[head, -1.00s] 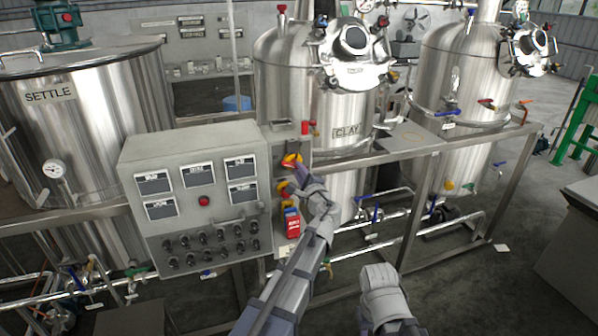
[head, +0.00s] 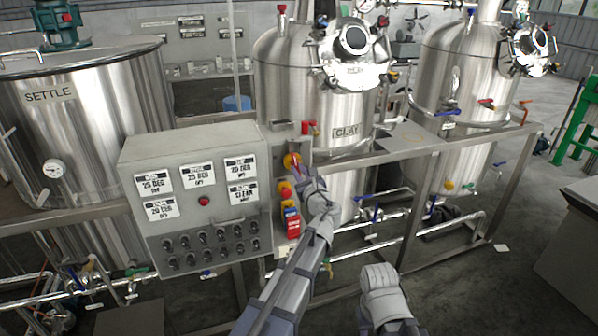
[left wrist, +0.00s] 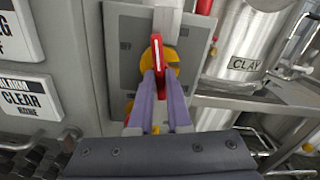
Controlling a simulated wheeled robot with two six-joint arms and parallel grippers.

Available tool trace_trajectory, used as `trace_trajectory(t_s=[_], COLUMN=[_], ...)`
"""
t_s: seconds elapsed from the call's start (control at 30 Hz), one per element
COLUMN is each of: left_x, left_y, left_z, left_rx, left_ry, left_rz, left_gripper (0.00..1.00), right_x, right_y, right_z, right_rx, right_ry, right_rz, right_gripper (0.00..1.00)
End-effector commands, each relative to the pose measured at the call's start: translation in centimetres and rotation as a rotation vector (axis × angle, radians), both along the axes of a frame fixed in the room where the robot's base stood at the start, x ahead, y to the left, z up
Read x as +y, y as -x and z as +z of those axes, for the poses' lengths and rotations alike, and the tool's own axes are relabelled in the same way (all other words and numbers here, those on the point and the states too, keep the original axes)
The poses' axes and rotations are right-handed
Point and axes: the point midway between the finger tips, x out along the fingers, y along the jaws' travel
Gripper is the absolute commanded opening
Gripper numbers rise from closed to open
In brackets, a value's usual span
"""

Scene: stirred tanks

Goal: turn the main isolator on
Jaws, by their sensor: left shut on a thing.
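The main isolator (head: 288,160) is a red handle on a yellow disc at the upper right of the grey control panel's side plate. In the left wrist view the red handle (left wrist: 156,48) stands upright across the yellow disc (left wrist: 173,54). My left gripper (head: 296,171) is at the isolator, and its purple fingers (left wrist: 158,76) are shut on the lower part of the handle. The fingers hide part of the disc. My right gripper cannot be seen; only a grey part of my right arm shows at the bottom of the head view.
Below the isolator are a red button (head: 284,191) and a red tag (head: 293,226). The CLAY tank (head: 345,110) and a steel frame rail (head: 400,167) stand to the right.

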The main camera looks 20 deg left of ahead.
Motion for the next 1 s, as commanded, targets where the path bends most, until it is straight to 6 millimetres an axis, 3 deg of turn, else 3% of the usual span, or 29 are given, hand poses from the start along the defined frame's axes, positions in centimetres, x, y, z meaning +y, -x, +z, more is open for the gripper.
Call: trace_trajectory(t_s=[0.4,1.0], left_x=[0.00,0.00], left_y=[0.07,0.09], left_z=[-0.07,-0.08], left_rx=[0.117,0.140], left_ry=[-0.169,-0.203], left_rz=[0.001,0.001], left_gripper=[0.00,0.00], right_x=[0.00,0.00], right_y=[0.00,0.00], right_z=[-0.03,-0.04], right_rx=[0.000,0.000], right_ry=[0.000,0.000], right_rz=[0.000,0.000], right_gripper=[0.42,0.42])
